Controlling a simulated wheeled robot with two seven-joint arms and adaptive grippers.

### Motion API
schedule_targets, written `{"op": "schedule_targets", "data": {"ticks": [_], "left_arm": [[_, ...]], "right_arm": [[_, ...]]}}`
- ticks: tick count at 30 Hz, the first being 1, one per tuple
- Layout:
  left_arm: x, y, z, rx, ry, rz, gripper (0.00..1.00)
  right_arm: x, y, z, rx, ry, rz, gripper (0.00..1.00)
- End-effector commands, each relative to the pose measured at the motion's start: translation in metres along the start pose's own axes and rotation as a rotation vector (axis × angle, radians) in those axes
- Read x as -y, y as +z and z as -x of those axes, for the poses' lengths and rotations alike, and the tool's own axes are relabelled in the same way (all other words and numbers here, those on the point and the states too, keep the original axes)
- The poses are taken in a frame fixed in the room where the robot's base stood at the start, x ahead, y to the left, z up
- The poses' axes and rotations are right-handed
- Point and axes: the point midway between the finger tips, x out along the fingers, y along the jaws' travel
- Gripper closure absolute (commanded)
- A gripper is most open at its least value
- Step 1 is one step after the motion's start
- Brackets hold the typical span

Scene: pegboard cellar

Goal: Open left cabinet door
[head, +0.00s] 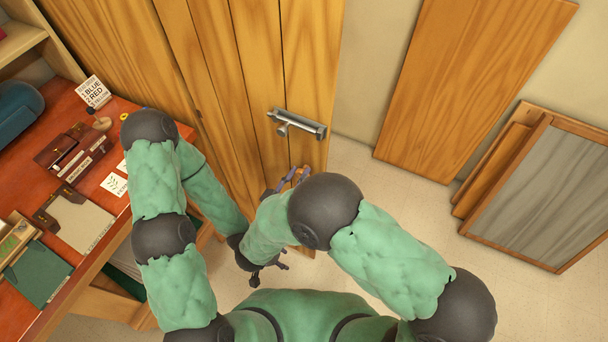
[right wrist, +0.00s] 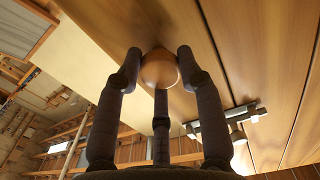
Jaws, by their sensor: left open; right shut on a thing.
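The wooden cabinet door (head: 258,60) stands in the upper middle of the head view, with a metal latch (head: 297,123) across its boards. In the right wrist view, my right gripper (right wrist: 160,75) is shut on a round wooden knob (right wrist: 159,70) on the cabinet front. In the head view my right gripper (head: 288,180) is small and partly hidden behind my right arm. The latch also shows in the right wrist view (right wrist: 225,123). My left gripper (head: 272,263) is open and empty, lower down, apart from the door. Any gap at the door is hard to tell.
A red-topped desk (head: 115,115) with papers, brown cases and a small sign (head: 95,92) is at left. A wooden panel (head: 460,80) and a framed grey board (head: 545,195) lean on the right wall. The floor (head: 400,215) between cabinet and boards is clear.

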Motion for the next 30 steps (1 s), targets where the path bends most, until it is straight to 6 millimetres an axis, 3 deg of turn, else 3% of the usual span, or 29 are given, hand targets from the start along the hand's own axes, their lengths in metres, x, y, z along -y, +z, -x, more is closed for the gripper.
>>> {"op": "schedule_targets", "data": {"ticks": [11,12,14,25,30], "left_arm": [[0.000,0.000,0.000,-0.001,0.000,0.000,0.52],[0.000,0.000,0.000,-0.001,0.000,0.000,0.52],[0.000,0.000,0.000,-0.001,0.000,0.000,0.52],[0.000,0.000,0.000,-0.001,0.000,0.000,0.52],[0.000,0.000,0.000,-0.001,0.000,0.000,0.52]], "right_arm": [[0.001,0.000,0.000,0.001,0.002,-0.001,1.00],[0.001,0.000,0.000,0.001,0.002,-0.001,0.54],[0.001,0.000,0.000,0.001,0.002,-0.001,0.38],[0.001,-0.002,0.000,0.000,0.002,-0.002,0.38],[0.001,-0.021,0.000,-0.001,0.002,-0.005,0.38]]}}
